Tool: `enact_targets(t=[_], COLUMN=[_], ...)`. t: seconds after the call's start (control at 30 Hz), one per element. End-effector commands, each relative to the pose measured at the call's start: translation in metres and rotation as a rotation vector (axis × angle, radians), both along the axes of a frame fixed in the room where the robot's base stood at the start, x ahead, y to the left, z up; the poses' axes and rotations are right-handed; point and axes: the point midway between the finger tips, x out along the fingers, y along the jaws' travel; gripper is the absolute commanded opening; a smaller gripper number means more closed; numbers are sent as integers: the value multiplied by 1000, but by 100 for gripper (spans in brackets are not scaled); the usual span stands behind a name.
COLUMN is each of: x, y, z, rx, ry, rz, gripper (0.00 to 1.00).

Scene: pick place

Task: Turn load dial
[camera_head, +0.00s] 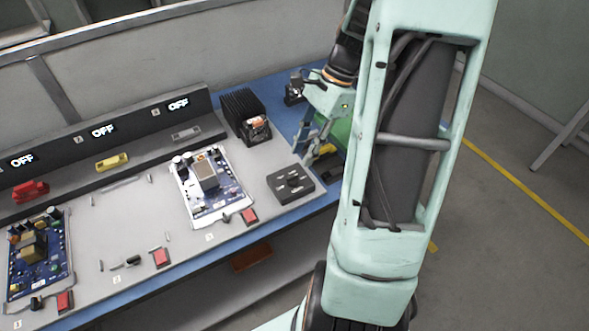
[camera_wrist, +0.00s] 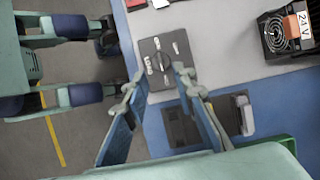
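The load dial is a dark square box (camera_head: 291,185) at the right end of the grey work surface in the head view, with light marks on its top. In the wrist view the dial box (camera_wrist: 150,48) shows at top centre, with a dark knob (camera_wrist: 163,61) among white marks. My gripper (camera_head: 309,158) is above and just behind the box in the head view. In the wrist view my gripper (camera_wrist: 161,76) has its two fingers apart, with their tips near the box's lower edge. Nothing is between them. I cannot tell the height gap to the knob.
A black finned 24 V unit (camera_head: 245,116) stands behind the dial. A blue circuit board (camera_head: 210,188) and a red button (camera_head: 249,216) lie to its left. Several displays read OFF (camera_head: 103,130). A dark device (camera_wrist: 184,127) sits on the blue bench below the fingers.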

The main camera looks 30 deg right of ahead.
Motion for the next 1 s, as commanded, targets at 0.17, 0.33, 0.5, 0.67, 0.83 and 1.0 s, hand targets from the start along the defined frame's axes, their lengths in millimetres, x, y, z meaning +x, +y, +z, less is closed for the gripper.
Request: enact_targets(t=[0.17,0.33,0.5,0.67,0.83,1.0], x=[-1,-1,-1,-1,-1,-1], y=[14,21,24,24,24,24], z=[-33,-52,-59,-59,-59,-59], rx=[2,1,-1,-2,-2,-2], ry=[2,1,-1,-1,-1,-1], rz=[0,0,0,0,0,0], gripper=[25,25,25,25,15,0])
